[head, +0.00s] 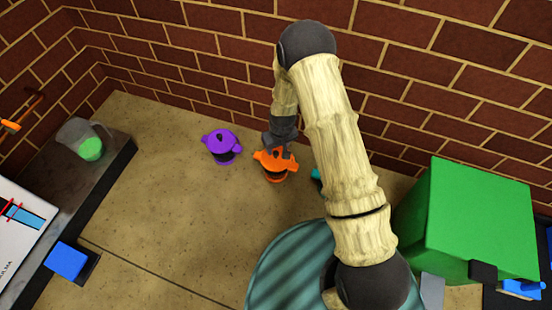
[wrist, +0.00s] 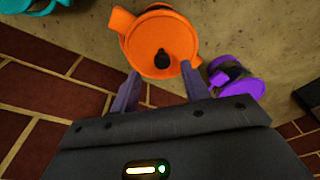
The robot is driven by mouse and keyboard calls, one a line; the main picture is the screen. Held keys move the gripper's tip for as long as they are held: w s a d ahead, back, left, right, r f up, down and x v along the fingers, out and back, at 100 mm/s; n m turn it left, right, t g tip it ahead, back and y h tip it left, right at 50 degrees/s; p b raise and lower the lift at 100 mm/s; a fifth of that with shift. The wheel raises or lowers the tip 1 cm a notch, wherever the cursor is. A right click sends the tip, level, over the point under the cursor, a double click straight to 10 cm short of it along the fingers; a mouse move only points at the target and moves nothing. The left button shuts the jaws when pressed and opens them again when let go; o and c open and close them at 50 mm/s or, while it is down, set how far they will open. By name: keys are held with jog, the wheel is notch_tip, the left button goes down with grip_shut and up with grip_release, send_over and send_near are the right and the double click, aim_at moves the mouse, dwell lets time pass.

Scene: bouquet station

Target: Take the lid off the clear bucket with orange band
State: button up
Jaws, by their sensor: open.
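The bucket with the orange band (head: 275,177) stands on the floor near the brick wall, with an orange lid (head: 268,160) on top. In the wrist view the orange lid (wrist: 125,22) has a black knob (wrist: 162,58) in its middle and tabs at its sides. My gripper (head: 278,148) is just above the lid in the head view. In the wrist view my gripper (wrist: 162,78) is open and empty, its two fingers pointing at the lid, one to each side of the knob. I cannot tell if they touch the lid. The bucket's clear wall is mostly hidden.
A purple-lidded bucket (head: 222,145) stands close on the left; its purple lid (wrist: 240,88) shows at right in the wrist view. A teal thing (head: 316,174) is partly hidden by my arm. A green box (head: 468,215) stands right. Open floor (head: 160,190) lies left.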

aim_at(276, 153)
jog(key=shift+w+a+f+b, duration=0.1)
jog(key=shift+a+f+b, duration=0.05)
jog(key=shift+f+b, duration=0.65)
jog(key=shift+w+a+f+b, duration=0.1)
jog(key=shift+f+b, duration=0.4)
jog(key=shift+f, duration=0.6)
jog(key=shift+r, duration=0.1)
grip_shut()
